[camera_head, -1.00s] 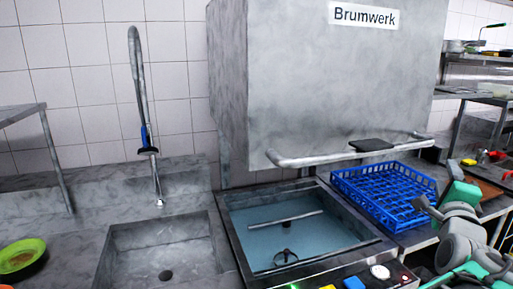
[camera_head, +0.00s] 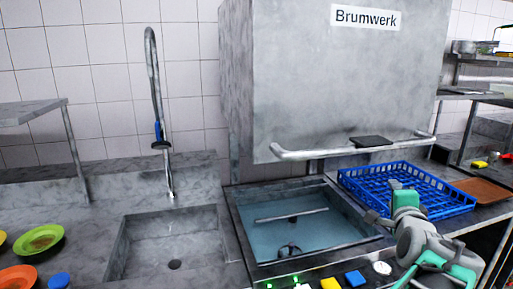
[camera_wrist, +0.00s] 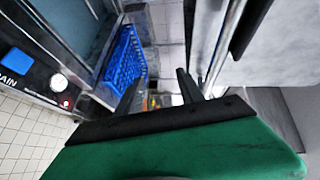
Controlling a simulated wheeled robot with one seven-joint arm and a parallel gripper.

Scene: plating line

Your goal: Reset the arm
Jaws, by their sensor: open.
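My gripper (camera_head: 382,204), green and grey with dark fingers, is at the lower right of the head view, in front of the blue dish rack. In the wrist view its two dark fingers (camera_wrist: 158,78) stand apart with nothing between them. My arm is bent and raised over the counter's front edge at the right. The blue rack (camera_head: 425,208) shows no dishes; part of it is hidden by my gripper. It also shows in the wrist view (camera_wrist: 126,60), left of the fingers.
The grey Brumwerk machine hood (camera_head: 325,80) with its bar handle stands raised above a water-filled basin (camera_head: 270,230). A sink (camera_head: 165,245) and tap (camera_head: 157,130) are left. Green (camera_head: 38,242) and orange (camera_head: 18,278) dishes lie far left. A brown tray (camera_head: 485,189) is right.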

